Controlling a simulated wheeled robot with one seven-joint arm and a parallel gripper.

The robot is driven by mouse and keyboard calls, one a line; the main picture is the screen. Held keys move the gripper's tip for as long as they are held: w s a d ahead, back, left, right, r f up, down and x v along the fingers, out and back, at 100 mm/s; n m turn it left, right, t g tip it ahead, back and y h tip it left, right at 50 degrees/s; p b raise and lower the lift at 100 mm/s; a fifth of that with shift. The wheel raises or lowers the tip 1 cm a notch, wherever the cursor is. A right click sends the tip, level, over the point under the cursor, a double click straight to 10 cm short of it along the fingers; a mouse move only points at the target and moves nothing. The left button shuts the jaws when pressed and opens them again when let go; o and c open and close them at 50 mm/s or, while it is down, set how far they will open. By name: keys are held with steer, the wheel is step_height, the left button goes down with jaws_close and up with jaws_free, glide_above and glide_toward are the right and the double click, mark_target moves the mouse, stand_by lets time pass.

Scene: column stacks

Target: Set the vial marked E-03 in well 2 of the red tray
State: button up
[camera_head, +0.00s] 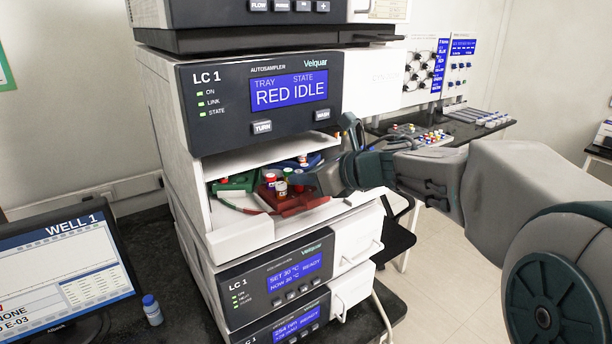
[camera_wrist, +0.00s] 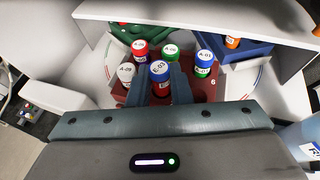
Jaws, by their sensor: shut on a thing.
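My gripper (camera_wrist: 161,86) has one finger on each side of a vial with a blue cap marked E-03 (camera_wrist: 158,69) and is shut on it. The vial is over the red tray (camera_wrist: 216,91); I cannot tell whether its foot is in a well. Around it stand vials with a red cap (camera_wrist: 140,46), a green cap (camera_wrist: 170,50), a white cap marked A-09 (camera_wrist: 126,71) and a blue cap marked A-01 (camera_wrist: 204,55). In the head view the red tray (camera_head: 312,202) is at the autosampler's opening, with my gripper (camera_head: 298,182) reaching in from the right.
A green tray (camera_wrist: 118,33) and a blue tray (camera_wrist: 262,49) flank the red one. The autosampler (camera_head: 258,100) overhangs the trays and reads RED IDLE. A monitor (camera_head: 62,268) reads WELL 1, NONE and E-03. A blue-capped bottle (camera_head: 152,311) stands by it.

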steer(key=shift+f+b, duration=0.5)
steer(key=shift+f, duration=0.05)
stand_by(0.4)
steer(key=o, duration=0.8)
steer(key=shift+o, duration=0.2)
steer(key=shift+d, duration=0.1)
